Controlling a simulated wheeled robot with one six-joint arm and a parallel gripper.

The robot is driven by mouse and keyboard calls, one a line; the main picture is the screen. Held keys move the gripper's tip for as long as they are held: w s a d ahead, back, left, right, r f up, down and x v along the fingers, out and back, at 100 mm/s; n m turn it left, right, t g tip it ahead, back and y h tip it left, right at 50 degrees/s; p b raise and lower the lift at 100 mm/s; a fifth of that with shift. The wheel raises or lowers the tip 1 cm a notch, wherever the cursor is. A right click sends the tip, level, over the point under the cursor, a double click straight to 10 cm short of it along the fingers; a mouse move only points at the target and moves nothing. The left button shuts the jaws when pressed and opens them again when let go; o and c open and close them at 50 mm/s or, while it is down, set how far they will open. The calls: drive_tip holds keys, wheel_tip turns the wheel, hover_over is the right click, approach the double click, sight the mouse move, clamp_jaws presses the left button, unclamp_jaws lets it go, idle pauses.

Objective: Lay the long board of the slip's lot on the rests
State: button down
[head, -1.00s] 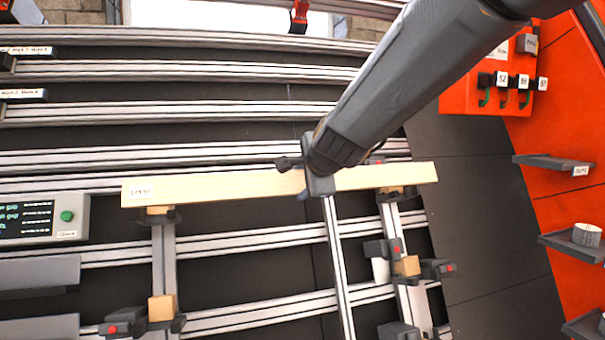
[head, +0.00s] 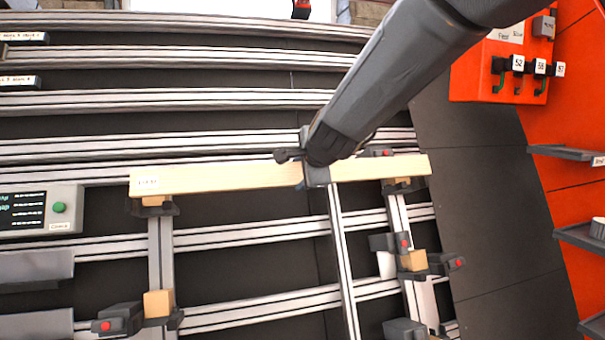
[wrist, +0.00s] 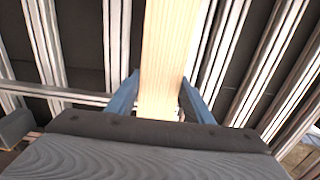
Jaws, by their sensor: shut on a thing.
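The long pale board (head: 230,178) runs left to right in the head view. A white label (head: 148,183), too small to read surely, sits at its left end. My gripper (head: 316,173) is shut on the board near its middle; the wrist view shows the board (wrist: 168,60) between the two blue fingers (wrist: 160,100). Board ends lie over the far left rest (head: 155,202) and far right rest (head: 403,185), overhanging both. I cannot tell whether it touches them. The near rests, left (head: 159,303) and right (head: 412,261), are bare.
A screen box (head: 35,211) with a green button stands left of the board. Red-tipped clamps (head: 118,320) sit by the rests. A white cylinder (head: 387,264) stands near the right rests. Numbered hooks (head: 520,66) and grey shelves (head: 565,153) are on the orange wall at right.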

drive_tip(key=b+x, duration=0.1)
drive_tip(key=x, duration=0.6)
drive_tip(key=shift+w+f+b, duration=0.2)
drive_tip(key=shift+w+b, duration=0.1)
drive_tip(key=shift+b, duration=0.1)
drive_tip(key=shift+w+a+f, duration=0.1)
drive_tip(key=shift+w+a, duration=0.1)
drive_tip(key=shift+a, duration=0.05)
idle(1.1)
drive_tip(key=shift+s+f+b, duration=0.1)
drive_tip(key=shift+f+b, duration=0.2)
idle(0.4)
drive_tip(key=c, duration=0.8)
unclamp_jaws()
drive_tip(key=p+v, duration=0.1)
drive_tip(key=v, duration=0.7)
drive_tip(key=shift+d+p, duration=0.1)
drive_tip(key=shift+p, duration=0.25)
drive_tip(key=shift+f, duration=0.1)
